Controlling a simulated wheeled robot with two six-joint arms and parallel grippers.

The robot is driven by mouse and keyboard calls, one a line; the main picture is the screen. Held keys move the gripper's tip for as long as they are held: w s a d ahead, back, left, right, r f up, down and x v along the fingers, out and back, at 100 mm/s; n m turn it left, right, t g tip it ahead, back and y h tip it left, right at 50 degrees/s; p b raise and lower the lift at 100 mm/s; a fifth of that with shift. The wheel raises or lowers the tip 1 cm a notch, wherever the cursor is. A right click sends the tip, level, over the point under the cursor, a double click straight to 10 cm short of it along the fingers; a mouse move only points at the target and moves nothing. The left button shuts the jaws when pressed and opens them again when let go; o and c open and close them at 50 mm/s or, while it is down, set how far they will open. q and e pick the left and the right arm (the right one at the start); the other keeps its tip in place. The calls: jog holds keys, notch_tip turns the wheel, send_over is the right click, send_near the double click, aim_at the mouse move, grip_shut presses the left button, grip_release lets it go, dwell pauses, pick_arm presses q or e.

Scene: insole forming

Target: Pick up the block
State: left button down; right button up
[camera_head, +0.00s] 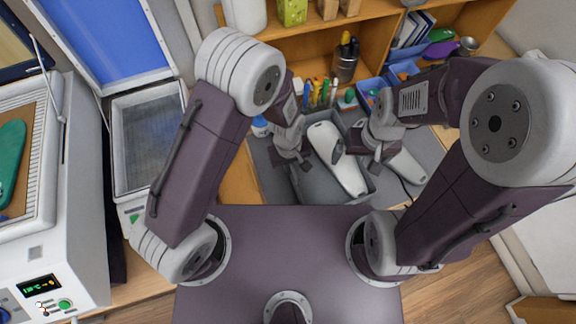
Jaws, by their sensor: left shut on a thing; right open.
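A white foot-shaped block (348,174) lies lengthwise in a grey tray (370,196) on the worktop.
A dark pen cup (345,62) and several coloured pens stand behind the tray. An open machine with a blue lid (121,40) and another white machine (75,240) fill the left.

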pick_arm(q)
jog(key=c, duration=1.6)
grip_release()
jog(key=shift+s+a, duration=0.1)
jog(key=shift+s, duration=0.1)
jog(key=shift+o, duration=0.4)
jog(key=shift+s+d+r, duration=0.1)
jog(key=shift+s+d, duration=0.05)
jog(key=shift+d, duration=0.05)
jog(key=shift+s+d, duration=0.1)
jog(key=shift+d, duration=0.25)
jog(key=shift+w+a+r, duration=0.15)
jog(key=shift+w+r, duration=0.1)
jog(key=shift+r, duration=0.05)
jog(key=r, duration=0.7)
jog(key=r+b, duration=0.1)
jog(key=r, duration=0.3)
jog(key=shift+s+a+r, duration=0.2)
jog(key=shift+a+r, duration=0.05)
